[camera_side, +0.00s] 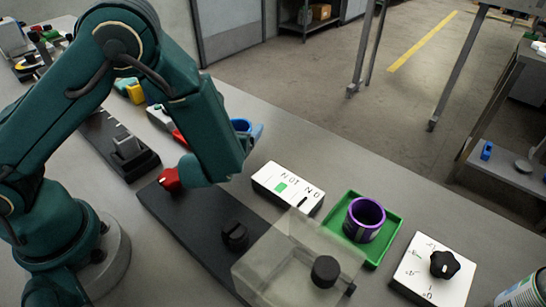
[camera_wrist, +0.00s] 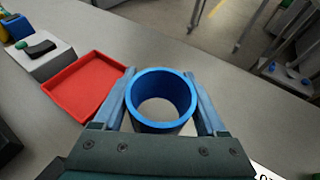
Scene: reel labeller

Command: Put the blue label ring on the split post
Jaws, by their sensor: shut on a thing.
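The blue label ring (camera_wrist: 161,83) is held between the two blue fingers of my gripper (camera_wrist: 160,76) in the wrist view, its open end facing the camera. In the side view, the ring (camera_side: 240,125) shows partly behind my teal wrist, and the gripper's blue fingertip (camera_side: 256,132) shows beside it. The ring appears raised off the bench. A short black post with a slot (camera_side: 235,236), seemingly the split post, stands bare on the dark base plate, nearer the side camera than my gripper and well apart from the ring.
A clear cover (camera_side: 290,245) with a black knob stands beside the post. A red knob (camera_side: 169,179) sits on the plate's far end. A green tray (camera_side: 385,240) holds a purple ring (camera_side: 364,218). A red tray (camera_wrist: 82,85) is empty. White panels (camera_side: 288,187) stand nearby.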

